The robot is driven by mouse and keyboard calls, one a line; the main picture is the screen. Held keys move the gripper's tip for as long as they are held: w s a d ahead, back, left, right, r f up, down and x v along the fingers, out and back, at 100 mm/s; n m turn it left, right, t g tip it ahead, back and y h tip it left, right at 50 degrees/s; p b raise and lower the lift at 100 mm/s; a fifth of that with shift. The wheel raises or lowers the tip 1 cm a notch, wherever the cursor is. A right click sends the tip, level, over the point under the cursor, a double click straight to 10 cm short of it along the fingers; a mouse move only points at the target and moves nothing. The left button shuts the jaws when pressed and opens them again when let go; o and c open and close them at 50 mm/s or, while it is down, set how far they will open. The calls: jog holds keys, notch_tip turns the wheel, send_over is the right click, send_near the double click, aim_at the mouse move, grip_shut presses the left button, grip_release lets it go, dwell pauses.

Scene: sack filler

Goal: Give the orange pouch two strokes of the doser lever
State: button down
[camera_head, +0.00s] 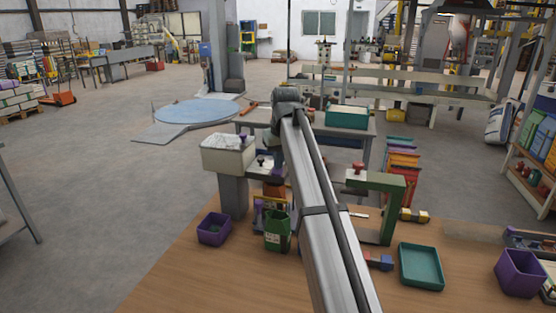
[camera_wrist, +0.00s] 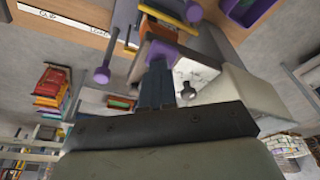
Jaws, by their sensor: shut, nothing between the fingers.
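The doser has a pale hopper (camera_head: 228,158) holding white material, on a grey post at the left back of the wooden bench. The hopper also fills the right of the wrist view (camera_wrist: 240,95). My gripper (camera_wrist: 158,68) is shut, with its dark fingers together and nothing between them. A purple block-like knob (camera_wrist: 160,50) lies right at the fingertips beside the hopper; I cannot tell whether they touch or whether it is the lever's end. In the head view my arm hides the gripper and part of the doser. I cannot make out the orange pouch clearly in either view.
A green container (camera_head: 277,232) and a purple bin (camera_head: 213,229) stand before the doser. Right of my arm are a green frame (camera_head: 388,183) with a red knob, a teal tray (camera_head: 421,266) and another purple bin (camera_head: 520,273). The bench's front left is clear.

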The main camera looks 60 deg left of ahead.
jog(key=shift+w, duration=0.15)
jog(key=shift+s+d+r, duration=0.15)
jog(key=shift+d+r, duration=0.1)
jog(key=shift+d, duration=0.5)
jog(key=shift+s+d+r, duration=0.1)
jog(key=shift+d+r, duration=0.1)
jog(key=shift+d, duration=0.55)
jog(key=v, duration=1.3)
jog(key=shift+r, duration=0.4)
jog(key=a+f, duration=0.4)
jog(key=shift+w+a+f, duration=0.15)
jog(key=shift+w+a, duration=0.1)
jog(key=shift+f, duration=0.2)
